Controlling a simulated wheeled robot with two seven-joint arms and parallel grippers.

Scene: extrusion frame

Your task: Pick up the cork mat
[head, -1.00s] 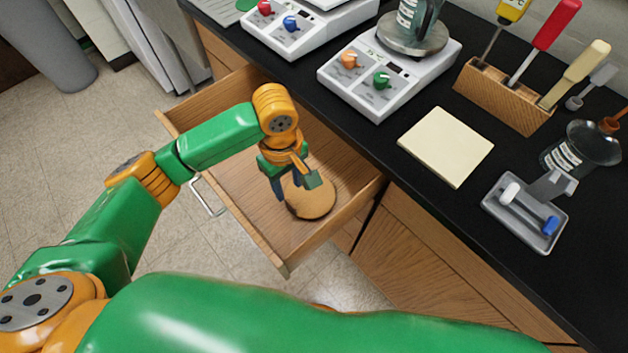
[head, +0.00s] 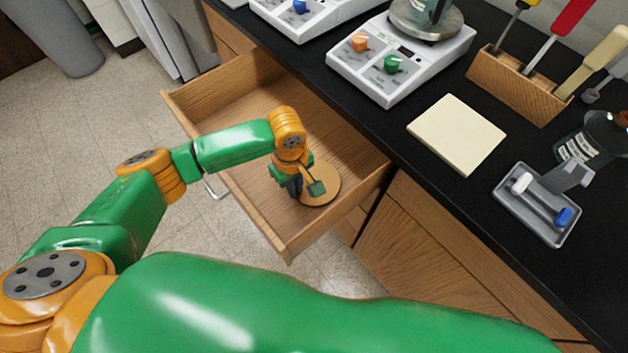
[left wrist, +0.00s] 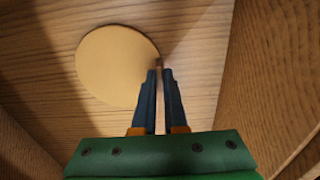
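The cork mat (head: 328,179) is a round, flat tan disc on the floor of the open wooden drawer. It also shows in the left wrist view (left wrist: 112,62), nearly face-on. My left gripper (head: 296,194) points down into the drawer at the mat's left edge in the head view. In the left wrist view its two dark fingers (left wrist: 159,72) are close together with a narrow gap, beside the mat's right edge. Wood shows between the fingers, and I see no mat between them. Contact with the mat is unclear. My right gripper is not in view.
The drawer (head: 240,205) has walls around the gripper. On the black counter are a white scale (head: 400,60), a cream pad (head: 457,133), a wooden tool holder (head: 518,88) and a grey tray (head: 537,203). The drawer's back left is empty.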

